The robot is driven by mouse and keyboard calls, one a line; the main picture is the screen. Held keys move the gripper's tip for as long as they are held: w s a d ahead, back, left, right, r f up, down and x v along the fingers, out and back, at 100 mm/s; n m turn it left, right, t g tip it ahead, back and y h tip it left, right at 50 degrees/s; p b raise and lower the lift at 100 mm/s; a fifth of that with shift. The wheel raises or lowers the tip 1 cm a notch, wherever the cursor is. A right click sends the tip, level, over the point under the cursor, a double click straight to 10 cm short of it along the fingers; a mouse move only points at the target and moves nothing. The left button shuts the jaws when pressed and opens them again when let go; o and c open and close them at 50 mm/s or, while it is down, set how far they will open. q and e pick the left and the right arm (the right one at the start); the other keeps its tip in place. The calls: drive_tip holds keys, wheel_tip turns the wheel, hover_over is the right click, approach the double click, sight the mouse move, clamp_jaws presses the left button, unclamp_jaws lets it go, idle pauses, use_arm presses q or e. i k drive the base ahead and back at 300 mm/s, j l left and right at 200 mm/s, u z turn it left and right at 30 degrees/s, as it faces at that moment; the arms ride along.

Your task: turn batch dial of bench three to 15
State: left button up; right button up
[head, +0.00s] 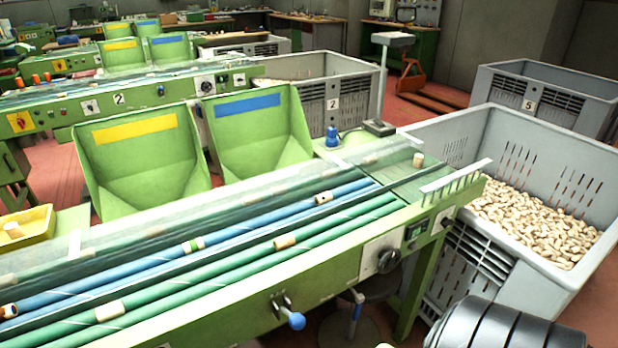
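The nearest green bench (330,262) runs from the lower left to the right middle of the head view. I see no number on it, so I cannot tell if it is bench three. On its front panel, toward the right end, a round black dial (388,261) sits on a pale plate. Its scale and setting are too small to read. The bench behind it carries the number plate 2 (119,99) and has a similar dial (205,86). Neither of my grippers is in view.
A large grey crate (556,283) of corks stands at the bench's right end. Corks lie along the blue and green rollers. Red floor shows between the benches.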

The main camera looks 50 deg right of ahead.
sight(445, 223)
drive_tip(key=z, duration=2.4)
drive_tip(key=u, duration=0.6)
drive_tip(key=i+l+u, duration=0.15)
drive_tip(key=l+u, duration=0.25)
drive_tip(key=l, duration=0.2)
drive_tip(key=i+l+u, duration=0.1)
drive_tip(key=l+u, duration=0.25)
drive_tip(key=l, duration=0.3)
drive_tip(key=l+u, duration=0.4)
drive_tip(key=l, duration=0.25)
